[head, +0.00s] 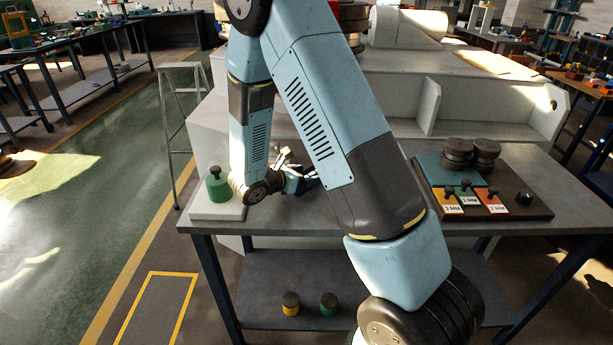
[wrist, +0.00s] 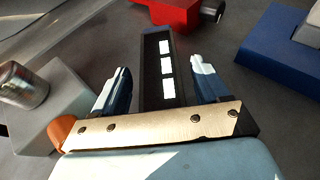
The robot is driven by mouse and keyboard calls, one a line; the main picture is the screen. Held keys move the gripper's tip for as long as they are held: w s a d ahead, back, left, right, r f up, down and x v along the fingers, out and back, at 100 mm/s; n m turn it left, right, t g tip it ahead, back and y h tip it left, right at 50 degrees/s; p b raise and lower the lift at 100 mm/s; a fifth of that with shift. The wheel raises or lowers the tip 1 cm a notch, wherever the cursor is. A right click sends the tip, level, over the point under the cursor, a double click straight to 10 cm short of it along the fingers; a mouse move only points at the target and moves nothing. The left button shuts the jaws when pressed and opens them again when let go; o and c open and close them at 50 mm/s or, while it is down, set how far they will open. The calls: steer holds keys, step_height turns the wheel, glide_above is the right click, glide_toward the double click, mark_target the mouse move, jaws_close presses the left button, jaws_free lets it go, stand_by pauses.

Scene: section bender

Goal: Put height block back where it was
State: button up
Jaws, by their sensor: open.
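My gripper (wrist: 160,88) is open in the wrist view, with one finger on each side of a dark bar (wrist: 151,62) that carries three white marks. A gap shows between the bar and each finger; I cannot tell whether the bar is the height block. In the head view my gripper (head: 303,180) is low over the grey bench (head: 370,205), partly hidden by my arm. A blue block (wrist: 275,45) with a grey piece on it and a red block (wrist: 180,14) are also in the wrist view.
A green knobbed weight (head: 218,187) stands on a pale block (head: 217,211) at the bench's left end. A dark board (head: 518,206) at the right holds labelled pieces and dark cylinders (head: 471,153). Small cylinders (head: 328,304) stand on the lower shelf. A large grey machine (head: 480,95) is behind.

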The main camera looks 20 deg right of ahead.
steer(key=v, duration=1.1)
steer(key=shift+s+a+r, duration=0.15)
steer(key=shift+a, duration=0.15)
steer(key=shift+s+r, duration=0.1)
steer(key=shift+r, duration=0.1)
steer(key=s+d+r+m+g+y, duration=0.4)
steer(key=s+d+r+m+g, duration=0.2)
steer(key=s+d+r+m, duration=0.55)
steer(key=s+r+m+t+y, duration=0.5)
steer(key=s+r+m+y, duration=0.3)
steer(key=s+r+m, duration=0.4)
steer(key=shift+r, duration=0.3)
steer(key=shift+s+a, duration=0.1)
steer(key=shift+s, duration=0.05)
